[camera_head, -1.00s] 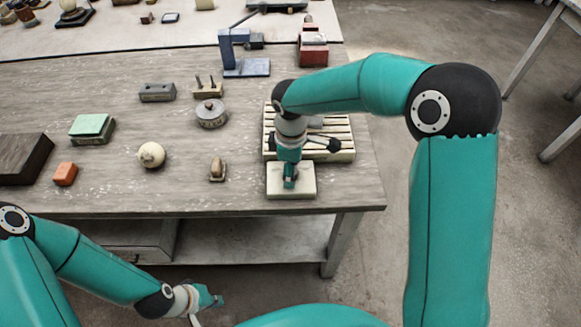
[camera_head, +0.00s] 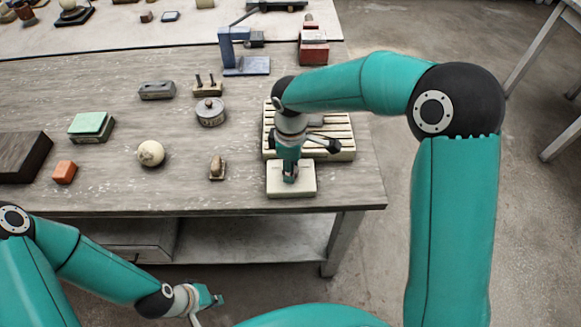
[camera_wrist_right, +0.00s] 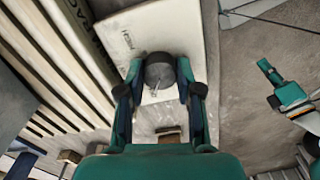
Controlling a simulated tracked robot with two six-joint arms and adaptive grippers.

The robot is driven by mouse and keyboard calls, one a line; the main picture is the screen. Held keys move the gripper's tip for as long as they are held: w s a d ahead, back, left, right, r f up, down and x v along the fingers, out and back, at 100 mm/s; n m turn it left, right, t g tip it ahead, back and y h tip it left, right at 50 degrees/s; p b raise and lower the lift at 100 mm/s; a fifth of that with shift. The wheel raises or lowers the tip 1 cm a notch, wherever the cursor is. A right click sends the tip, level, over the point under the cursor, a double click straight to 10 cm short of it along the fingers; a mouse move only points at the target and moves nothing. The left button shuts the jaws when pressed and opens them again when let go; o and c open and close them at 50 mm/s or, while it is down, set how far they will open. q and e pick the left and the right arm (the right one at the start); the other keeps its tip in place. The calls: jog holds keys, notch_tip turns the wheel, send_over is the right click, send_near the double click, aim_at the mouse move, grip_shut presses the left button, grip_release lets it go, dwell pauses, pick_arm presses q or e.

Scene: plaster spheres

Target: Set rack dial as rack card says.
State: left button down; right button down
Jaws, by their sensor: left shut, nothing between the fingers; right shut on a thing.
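The rack (camera_head: 345,154) is a cream slatted stand near the right end of the bench. A pale dial plate (camera_head: 306,190) lies at its front edge. My right gripper (camera_head: 290,178) points down and is shut on the dial, one finger on each side. My left gripper (camera_head: 212,298) is shut and empty, low in front of the bench. I cannot make out a rack card.
A small tan object on a base (camera_head: 217,168), a cream ball (camera_head: 150,153), an orange block (camera_head: 64,172) and a round grey tin (camera_head: 210,112) stand to the left. A blue clamp-like stand (camera_head: 245,65) and a red block (camera_head: 313,50) are behind the rack. Bare wood lies between them.

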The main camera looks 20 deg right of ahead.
jog(key=m+b, duration=0.3)
jog(key=m, duration=0.2)
jog(key=shift+f+m, duration=0.1)
jog(key=shift+m, duration=0.3)
jog(key=m+b, duration=0.1)
jog(key=m, duration=0.4)
jog(key=shift+b, duration=0.3)
jog(key=shift+w+r, duration=0.1)
jog(key=shift+r, duration=0.1)
jog(key=c, duration=0.8)
grip_release()
jog(key=shift+f, duration=0.1)
jog(key=shift+o, duration=0.2)
notch_tip(320, 180, up, 12)
